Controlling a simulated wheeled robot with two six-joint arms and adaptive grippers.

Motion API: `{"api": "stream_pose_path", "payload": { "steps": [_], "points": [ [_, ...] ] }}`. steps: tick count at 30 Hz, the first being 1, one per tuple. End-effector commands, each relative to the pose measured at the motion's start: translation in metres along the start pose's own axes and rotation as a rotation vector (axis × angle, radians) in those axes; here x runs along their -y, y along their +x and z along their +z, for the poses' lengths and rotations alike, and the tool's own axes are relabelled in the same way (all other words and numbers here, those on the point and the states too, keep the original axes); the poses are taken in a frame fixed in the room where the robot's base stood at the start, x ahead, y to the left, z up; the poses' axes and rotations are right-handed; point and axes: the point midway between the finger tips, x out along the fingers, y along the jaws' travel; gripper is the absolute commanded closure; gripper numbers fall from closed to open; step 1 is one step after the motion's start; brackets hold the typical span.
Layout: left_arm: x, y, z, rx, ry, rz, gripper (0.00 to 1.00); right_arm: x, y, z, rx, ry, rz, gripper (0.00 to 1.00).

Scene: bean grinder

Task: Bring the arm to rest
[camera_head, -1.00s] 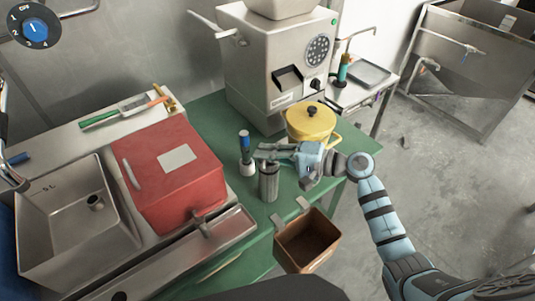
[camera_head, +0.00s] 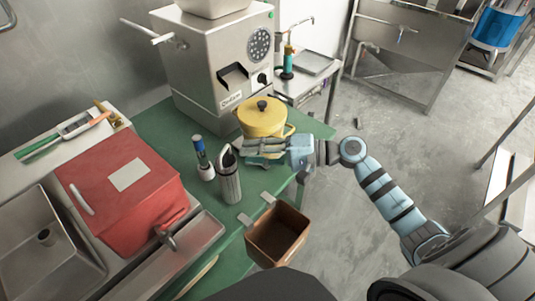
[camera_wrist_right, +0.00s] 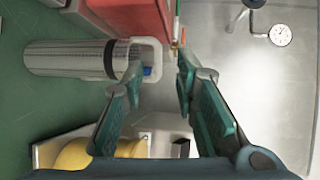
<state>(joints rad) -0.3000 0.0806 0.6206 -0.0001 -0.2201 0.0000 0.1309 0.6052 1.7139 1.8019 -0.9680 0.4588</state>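My right gripper (camera_head: 262,149) reaches in from the right over the green table, in front of the yellow pot. Its two teal fingers stand apart in the right wrist view (camera_wrist_right: 160,90), with nothing gripped between them. A steel cylinder (camera_head: 230,187) with a dark top stands upright on the table, just left of the fingertips. It also shows at the left of the wrist view (camera_wrist_right: 72,60), outside the fingers. My left gripper is not in view.
A blue-topped bottle (camera_head: 201,154) stands beside the cylinder. The yellow pot (camera_head: 263,120) and grinder (camera_head: 212,62) are behind. A red box (camera_head: 122,195) is left. A brown bin (camera_head: 277,240) hangs at the table edge (camera_head: 235,262). Open floor (camera_head: 400,135) lies right.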

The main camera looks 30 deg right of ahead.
Motion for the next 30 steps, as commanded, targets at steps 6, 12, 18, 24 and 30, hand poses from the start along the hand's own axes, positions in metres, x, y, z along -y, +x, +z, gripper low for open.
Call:
{"api": "stream_pose_path", "payload": {
  "steps": [6, 12, 18, 24, 30],
  "points": [
    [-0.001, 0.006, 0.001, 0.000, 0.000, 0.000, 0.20, -0.001, -0.037, 0.000, 0.000, 0.000, 0.002, 0.73],
    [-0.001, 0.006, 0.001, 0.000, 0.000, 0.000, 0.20, 0.001, -0.040, 0.000, 0.000, 0.001, -0.001, 0.73],
    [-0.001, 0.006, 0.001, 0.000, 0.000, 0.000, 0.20, 0.001, -0.040, 0.000, 0.000, 0.001, -0.001, 0.73],
    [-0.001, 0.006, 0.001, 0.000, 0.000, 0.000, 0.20, -0.005, -0.040, -0.014, -0.059, -0.076, 0.024, 0.73],
    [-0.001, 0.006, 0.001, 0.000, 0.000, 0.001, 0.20, -0.114, -0.083, -0.106, -0.387, -0.324, 0.372, 0.73]
  ]
}}
